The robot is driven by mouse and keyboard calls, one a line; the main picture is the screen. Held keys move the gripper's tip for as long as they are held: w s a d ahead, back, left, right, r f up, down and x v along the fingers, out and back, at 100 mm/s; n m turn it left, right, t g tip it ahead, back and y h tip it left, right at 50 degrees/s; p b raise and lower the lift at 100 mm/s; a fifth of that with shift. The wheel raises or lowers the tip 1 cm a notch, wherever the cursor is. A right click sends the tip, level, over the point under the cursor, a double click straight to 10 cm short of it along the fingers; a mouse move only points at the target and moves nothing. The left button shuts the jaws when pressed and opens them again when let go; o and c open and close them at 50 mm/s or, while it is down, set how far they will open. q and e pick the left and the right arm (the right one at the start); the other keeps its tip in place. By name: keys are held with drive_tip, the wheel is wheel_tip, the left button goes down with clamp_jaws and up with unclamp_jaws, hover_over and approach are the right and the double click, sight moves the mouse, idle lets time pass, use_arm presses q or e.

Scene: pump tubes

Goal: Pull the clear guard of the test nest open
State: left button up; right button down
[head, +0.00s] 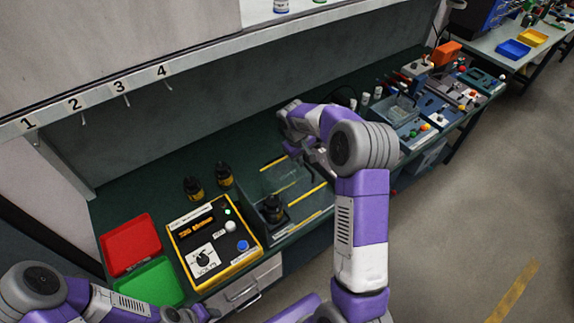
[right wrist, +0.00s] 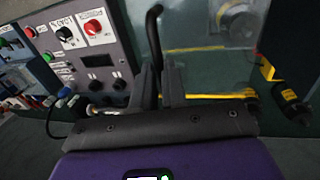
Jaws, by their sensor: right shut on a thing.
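The test nest has a clear guard (head: 262,180) with yellow-edged strips; its see-through panel also fills the middle of the right wrist view (right wrist: 205,70). A dark cylindrical part (head: 272,209) stands at the nest's front. My right gripper (head: 303,151) is at the guard's far right side. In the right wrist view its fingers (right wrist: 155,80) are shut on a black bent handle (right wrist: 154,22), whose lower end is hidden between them. My left gripper (head: 185,315) is at the bottom edge, partly cut off, and I cannot tell its jaws.
A yellow-framed meter (head: 213,240) stands left of the nest. Two dark bottles (head: 194,187) (head: 225,175) stand behind it. Red (head: 130,243) and green (head: 150,286) trays lie at the left. Other stations (head: 400,112) crowd the bench beyond my right arm.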

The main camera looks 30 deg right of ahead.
drive_tip(key=d+p, duration=0.1)
drive_tip(key=d, duration=0.7)
drive_tip(key=shift+w, duration=0.3)
drive_tip(key=c, duration=1.2)
unclamp_jaws()
drive_tip(key=shift+o, duration=0.2)
drive_tip(key=shift+r, duration=0.1)
wheel_tip(320, 180, up, 7)
drive_tip(key=a, duration=0.1)
drive_tip(key=shift+a+r, duration=0.15)
drive_tip(key=shift+a, duration=0.15)
